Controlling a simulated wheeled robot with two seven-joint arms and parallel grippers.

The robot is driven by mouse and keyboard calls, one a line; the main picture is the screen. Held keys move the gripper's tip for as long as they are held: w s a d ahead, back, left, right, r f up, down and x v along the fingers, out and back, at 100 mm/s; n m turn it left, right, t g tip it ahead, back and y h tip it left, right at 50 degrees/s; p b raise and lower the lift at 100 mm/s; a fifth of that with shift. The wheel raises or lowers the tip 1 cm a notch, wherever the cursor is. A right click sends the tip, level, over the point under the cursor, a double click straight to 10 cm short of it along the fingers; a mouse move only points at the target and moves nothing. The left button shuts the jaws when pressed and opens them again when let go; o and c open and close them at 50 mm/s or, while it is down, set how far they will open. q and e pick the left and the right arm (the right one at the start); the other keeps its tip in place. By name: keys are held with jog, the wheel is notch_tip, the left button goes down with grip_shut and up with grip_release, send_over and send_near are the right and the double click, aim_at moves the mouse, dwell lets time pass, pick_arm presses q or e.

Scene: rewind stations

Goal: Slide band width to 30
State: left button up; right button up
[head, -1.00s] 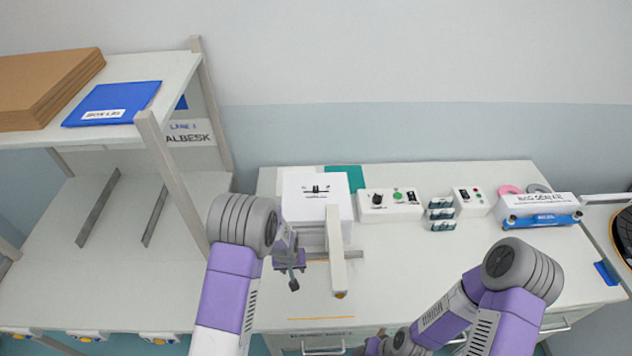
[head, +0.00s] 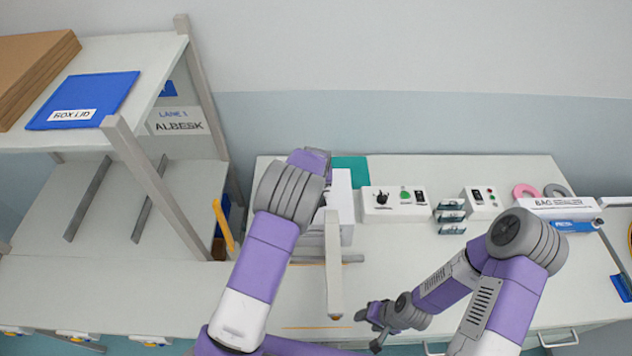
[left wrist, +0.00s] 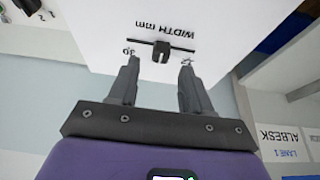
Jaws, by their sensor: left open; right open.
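The white box with the band width slider (head: 342,190) stands on the bench in the head view, mostly hidden behind my left arm. In the left wrist view its face reads "WIDTH mm" upside down. A black slider knob (left wrist: 161,51) sits in a dark slot between two end marks. The left mark looks like 30; the right one is too blurred to read. My left gripper (left wrist: 158,75) is open, its fingertips just short of the slot, one towards each side of the knob. Contact cannot be told. My right gripper (head: 372,326) is open and empty near the bench's front edge.
A pale upright bar (head: 333,265) stands in front of the box. A control box with a knob (head: 394,203) and a bag sealer (head: 556,208) stand to the right. A shelf rack (head: 150,180) is on the left.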

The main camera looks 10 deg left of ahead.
pick_arm(q)
jog(key=shift+x, duration=1.85)
grip_shut()
jog(key=shift+w, duration=0.1)
